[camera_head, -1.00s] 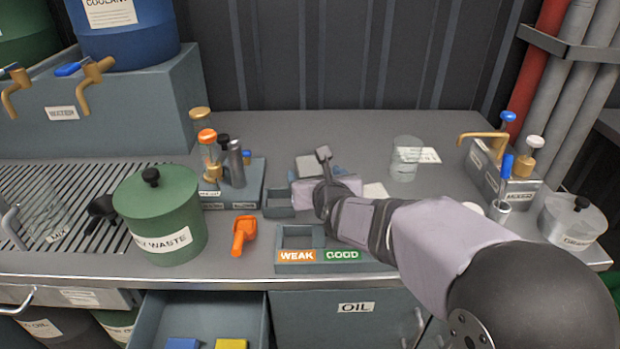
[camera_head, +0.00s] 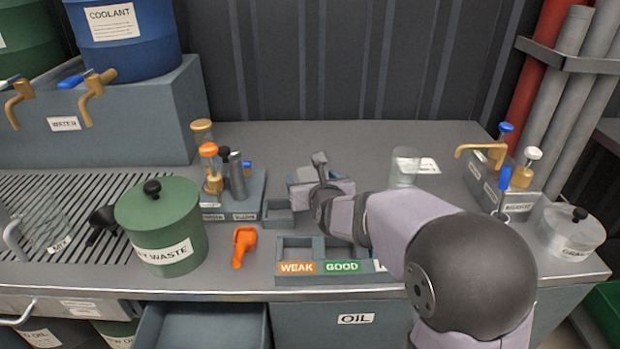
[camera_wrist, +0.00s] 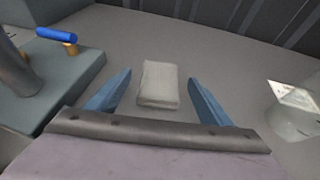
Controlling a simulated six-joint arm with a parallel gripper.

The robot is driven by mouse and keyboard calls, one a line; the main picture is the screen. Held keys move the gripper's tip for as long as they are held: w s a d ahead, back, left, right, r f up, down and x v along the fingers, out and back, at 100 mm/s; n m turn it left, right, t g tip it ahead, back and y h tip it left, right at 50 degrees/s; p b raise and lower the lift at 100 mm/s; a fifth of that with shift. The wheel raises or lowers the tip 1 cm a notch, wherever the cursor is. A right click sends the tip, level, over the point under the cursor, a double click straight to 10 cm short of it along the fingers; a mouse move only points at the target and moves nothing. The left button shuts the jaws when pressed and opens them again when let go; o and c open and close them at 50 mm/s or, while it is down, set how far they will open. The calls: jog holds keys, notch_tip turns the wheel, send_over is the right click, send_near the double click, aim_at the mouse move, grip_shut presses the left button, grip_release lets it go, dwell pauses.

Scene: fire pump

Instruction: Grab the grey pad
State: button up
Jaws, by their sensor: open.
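The grey pad (camera_wrist: 158,85) lies flat on the bench in the wrist view, a pale rounded block. My gripper (camera_wrist: 160,77) is open, with one blue finger on each side of the pad and a gap on both sides. The fingers do not touch the pad, and their height above the bench is hard to tell. In the head view my wrist and gripper hide most of the pad's area.
A block with an orange-topped dispenser (camera_head: 211,168) stands left. A clear beaker (camera_head: 405,166) stands right, by a white card. A weak/good tray (camera_head: 318,267) sits at the front edge. A green waste bin (camera_head: 160,225) and orange scoop (camera_head: 243,245) are at left.

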aim_at(311, 178)
jog(key=shift+x, duration=1.2)
jog(key=c, duration=1.1)
jog(key=shift+r, duration=0.15)
notch_tip(311, 178, up, 10)
jog(key=p, duration=0.3)
